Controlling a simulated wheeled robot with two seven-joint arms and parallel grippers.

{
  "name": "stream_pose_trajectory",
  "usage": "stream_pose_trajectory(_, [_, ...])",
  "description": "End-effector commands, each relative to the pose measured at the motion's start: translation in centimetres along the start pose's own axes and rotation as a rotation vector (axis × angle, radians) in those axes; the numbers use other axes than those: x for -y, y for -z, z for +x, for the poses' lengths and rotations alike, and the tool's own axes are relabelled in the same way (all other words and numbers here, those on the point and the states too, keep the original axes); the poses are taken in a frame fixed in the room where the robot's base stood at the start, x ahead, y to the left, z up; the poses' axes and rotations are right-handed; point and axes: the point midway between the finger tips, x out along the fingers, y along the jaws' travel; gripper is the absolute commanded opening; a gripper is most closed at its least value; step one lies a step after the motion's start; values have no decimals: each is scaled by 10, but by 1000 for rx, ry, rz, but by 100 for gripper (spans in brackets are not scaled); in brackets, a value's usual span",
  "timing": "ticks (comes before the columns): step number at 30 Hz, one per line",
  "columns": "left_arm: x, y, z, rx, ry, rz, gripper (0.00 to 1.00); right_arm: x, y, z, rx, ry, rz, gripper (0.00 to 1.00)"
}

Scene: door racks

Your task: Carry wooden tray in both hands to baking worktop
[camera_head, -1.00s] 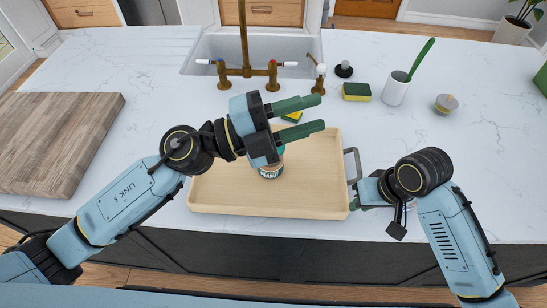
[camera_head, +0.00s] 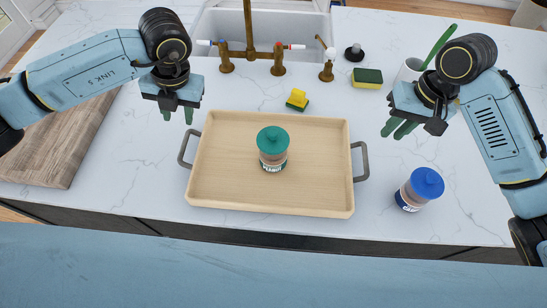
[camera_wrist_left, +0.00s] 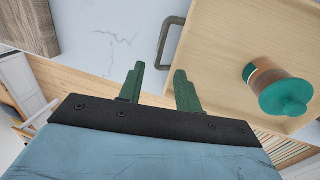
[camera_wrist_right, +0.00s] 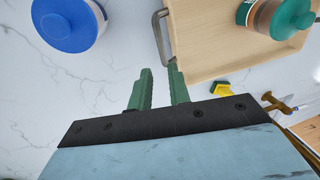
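The wooden tray (camera_head: 225,194) lies on the white marble counter, with a dark metal handle at each end. A jar with a green lid (camera_head: 272,148) stands upright in it. My left gripper (camera_head: 178,115) is above the counter, up and left of the left handle (camera_head: 186,150); its fingers (camera_wrist_left: 159,88) are apart and empty in the left wrist view. My right gripper (camera_head: 398,130) is above the counter, up and right of the right handle (camera_head: 361,162). Its fingers (camera_wrist_right: 160,88) are apart and empty in the right wrist view, close to that handle in the picture.
A jar with a blue lid (camera_head: 419,189) stands on the counter right of the tray. A yellow-green sponge (camera_head: 297,99) sits behind the tray, before the sink and brass tap (camera_head: 250,68). Another sponge (camera_head: 367,77) lies further right. A wooden board (camera_head: 60,145) lies at left.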

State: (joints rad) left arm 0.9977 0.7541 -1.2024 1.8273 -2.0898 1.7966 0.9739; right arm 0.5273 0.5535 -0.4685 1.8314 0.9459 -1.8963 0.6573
Motion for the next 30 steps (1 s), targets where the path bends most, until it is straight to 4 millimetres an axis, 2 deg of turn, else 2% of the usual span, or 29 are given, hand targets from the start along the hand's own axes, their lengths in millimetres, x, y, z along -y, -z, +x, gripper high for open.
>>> stream_pose_trajectory(8, [1,0,9,-2,3,2,34,0,0,9,1,1,0,19])
stream_pose_trajectory(11, [1,1,23,-4,4,2,34,0,-1,23,3,1,0,19])
stream_pose_trajectory(24, [2,1,106,-4,5,3,34,1,-1,106,3,2,0,19])
stream_pose_trajectory(30, [2,1,128,-2,5,3,34,0,0,128,1,1,-1,19])
